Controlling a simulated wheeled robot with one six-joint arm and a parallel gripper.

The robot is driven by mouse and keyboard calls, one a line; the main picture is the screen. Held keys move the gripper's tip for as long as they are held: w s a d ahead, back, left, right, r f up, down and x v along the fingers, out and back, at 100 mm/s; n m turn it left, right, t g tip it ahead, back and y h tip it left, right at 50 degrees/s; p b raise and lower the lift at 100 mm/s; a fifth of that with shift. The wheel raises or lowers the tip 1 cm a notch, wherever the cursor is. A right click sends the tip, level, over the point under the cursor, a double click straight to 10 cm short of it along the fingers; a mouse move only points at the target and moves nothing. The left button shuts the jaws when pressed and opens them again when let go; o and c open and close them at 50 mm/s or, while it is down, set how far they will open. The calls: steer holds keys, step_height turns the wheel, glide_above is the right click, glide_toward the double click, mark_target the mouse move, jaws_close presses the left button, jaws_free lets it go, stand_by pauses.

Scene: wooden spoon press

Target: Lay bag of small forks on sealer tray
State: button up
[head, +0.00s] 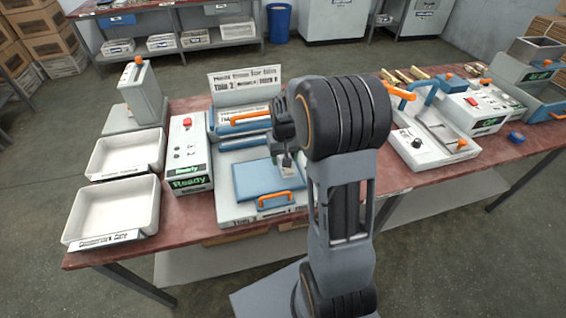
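My gripper (287,160) points down over the right side of the blue plate of the middle machine (268,180). It is small and partly behind my own arm, so I cannot tell whether it is open, shut or holding something. I cannot make out a bag of small forks; my arm hides part of the table. A white machine with a blue lever and orange handle (432,140) stands right of my arm. It may be the sealer, with a flat light bed at its front, but I cannot read a label that says so.
Two white trays (115,208) lie at the table's left end, beside a control box reading "Ready" (188,155). A signboard (245,88) stands behind the middle machine. More machines (530,75) and a blue roll (516,137) are at the right. Bare red tabletop (400,178) shows along the front.

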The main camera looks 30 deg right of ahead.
steer(key=shift+w+a+f, duration=0.1)
steer(key=shift+w+f, duration=0.2)
steer(key=shift+f, duration=1.55)
steer(key=shift+f, duration=0.15)
steer(key=shift+f, duration=0.15)
steer(key=o, duration=1)
